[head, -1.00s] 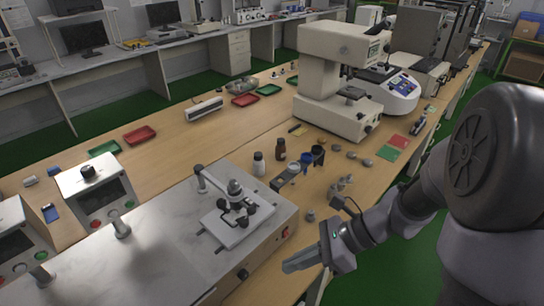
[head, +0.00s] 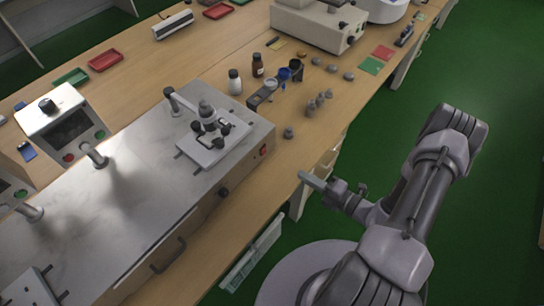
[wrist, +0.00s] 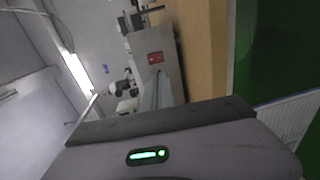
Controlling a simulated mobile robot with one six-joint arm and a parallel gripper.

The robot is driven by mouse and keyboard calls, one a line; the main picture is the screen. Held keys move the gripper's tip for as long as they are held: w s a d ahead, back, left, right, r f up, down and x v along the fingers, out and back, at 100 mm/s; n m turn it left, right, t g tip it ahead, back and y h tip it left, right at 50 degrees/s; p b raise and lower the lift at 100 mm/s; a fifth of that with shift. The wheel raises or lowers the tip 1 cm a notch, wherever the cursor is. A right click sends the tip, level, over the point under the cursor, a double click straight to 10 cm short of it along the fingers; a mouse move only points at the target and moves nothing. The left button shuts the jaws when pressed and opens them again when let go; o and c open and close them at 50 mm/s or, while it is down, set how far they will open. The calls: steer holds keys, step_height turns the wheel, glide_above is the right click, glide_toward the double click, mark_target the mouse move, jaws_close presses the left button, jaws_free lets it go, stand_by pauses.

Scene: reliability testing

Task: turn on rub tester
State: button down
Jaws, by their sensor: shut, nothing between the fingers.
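The rub tester, as I take it, is the long machine with a bare metal top (head: 130,180) and wooden-toned sides on the bench. A rubbing head (head: 208,125) with dark knobs stands near its right end. A red switch (head: 263,150) is on its right end face; the switch also shows in the wrist view (wrist: 156,58). Whether the switch is on or off is too small to tell. My gripper (head: 308,179) is shut and empty. It is to the right of and below the switch in the head view, apart from the machine, pointing towards it.
A control box (head: 62,125) with red and green buttons stands behind the tester. Bottles (head: 235,82), a small dark holder (head: 268,95) and several grey lumps (head: 318,103) lie on the bench beyond. The bench edge and drawers are close to my gripper; green floor (head: 490,110) is open at right.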

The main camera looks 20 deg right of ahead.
steer(key=b+x, duration=0.3)
steer(key=x, duration=1)
steer(key=shift+w+a, duration=0.2)
steer(key=shift+w, duration=0.15)
steer(key=shift+w+a+f, duration=0.1)
steer(key=f+p+v, duration=0.1)
steer(key=f+v, duration=0.2)
steer(key=v, duration=1)
steer(key=shift+s+d+f, duration=0.15)
steer(key=shift+s+d, duration=0.15)
steer(key=shift+s, duration=0.2)
